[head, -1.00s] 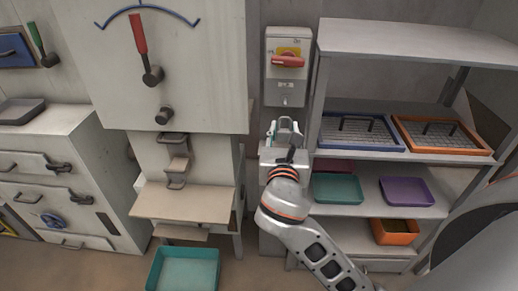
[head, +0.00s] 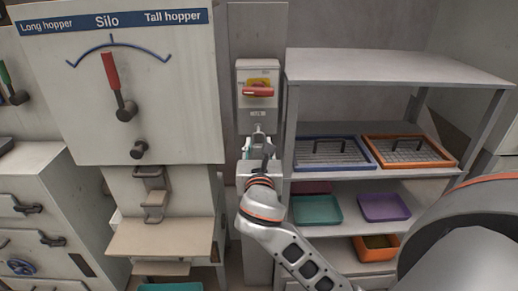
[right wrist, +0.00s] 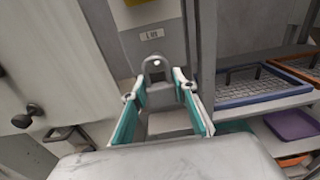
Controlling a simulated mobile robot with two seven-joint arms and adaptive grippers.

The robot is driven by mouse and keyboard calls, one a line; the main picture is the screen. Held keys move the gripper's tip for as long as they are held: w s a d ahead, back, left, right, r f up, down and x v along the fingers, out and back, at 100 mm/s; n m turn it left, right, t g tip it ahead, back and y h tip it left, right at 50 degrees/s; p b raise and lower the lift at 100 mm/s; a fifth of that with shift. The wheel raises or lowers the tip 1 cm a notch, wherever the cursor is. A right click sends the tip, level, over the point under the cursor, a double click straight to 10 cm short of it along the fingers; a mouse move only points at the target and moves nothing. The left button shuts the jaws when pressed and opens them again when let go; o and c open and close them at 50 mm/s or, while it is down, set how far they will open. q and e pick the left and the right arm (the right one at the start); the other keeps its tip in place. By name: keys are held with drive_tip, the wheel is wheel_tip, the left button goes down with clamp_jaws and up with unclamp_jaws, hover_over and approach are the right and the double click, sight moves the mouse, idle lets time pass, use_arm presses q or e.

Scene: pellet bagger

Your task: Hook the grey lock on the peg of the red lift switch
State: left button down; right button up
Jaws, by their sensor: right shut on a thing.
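The lift switch (head: 258,75) is a grey box with a red handle (head: 258,92) on a narrow post. Its "Lift" label plate (right wrist: 152,35) shows in the right wrist view. My right gripper (head: 258,148) is just below the box, shut on the grey lock (right wrist: 157,68). In the right wrist view the lock's shackle arch stands upright beyond the teal-padded fingers. A small bright spot, likely the peg tip (right wrist: 157,62), shows inside the arch. I cannot tell whether the shackle is around the peg or only in front of it. My left gripper is not in view.
A shelf unit (head: 390,65) stands close to the right of the post, with wire-covered trays (head: 335,153) and coloured bins. A silo cabinet (head: 180,80) with a red pointer and a ledge (head: 160,238) stands close to the left.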

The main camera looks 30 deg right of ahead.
drive_tip(key=x, duration=0.5)
drive_tip(key=shift+f, duration=0.2)
idle(0.4)
drive_tip(key=shift+d+f, duration=0.1)
drive_tip(key=shift+d, duration=0.05)
idle(0.6)
drive_tip(key=o, duration=1.1)
drive_tip(key=shift+c, duration=0.2)
drive_tip(key=shift+o, duration=0.6)
drive_tip(key=shift+w+d+f, duration=0.1)
drive_tip(key=shift+w+f, duration=0.15)
drive_tip(key=shift+w, duration=0.1)
